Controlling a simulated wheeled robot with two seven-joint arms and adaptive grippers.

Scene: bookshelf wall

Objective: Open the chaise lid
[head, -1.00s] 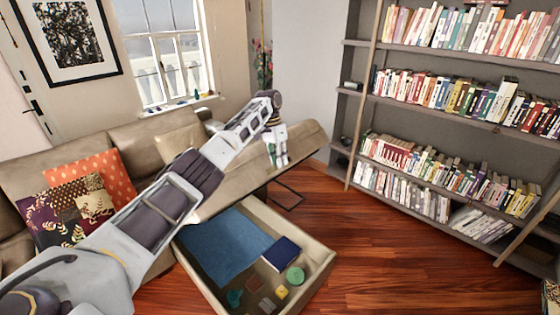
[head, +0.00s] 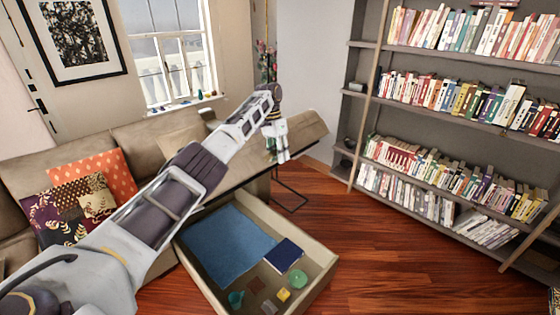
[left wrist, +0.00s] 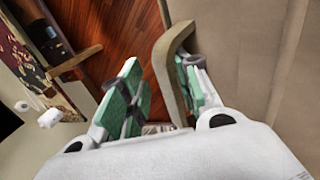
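The chaise lid (head: 306,134) is a long beige padded panel, raised and tilted above the open storage box (head: 318,272) in the head view. My left gripper (head: 278,152) is at the lid's near edge, with part of the lid hidden behind my arm. In the left wrist view, the fingers of my left gripper (left wrist: 158,88) are spread apart. The lid's curved lip (left wrist: 168,65) lies between them, close to the right finger, and the lid's broad face (left wrist: 245,50) fills the right side. My right gripper is not in view.
The box holds a blue cloth (head: 225,245), a dark blue book (head: 284,255) and several small items. The sofa with patterned cushions (head: 75,208) is on the left. A bookshelf (head: 450,130) stands at the right, with clear wooden floor (head: 400,260) before it.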

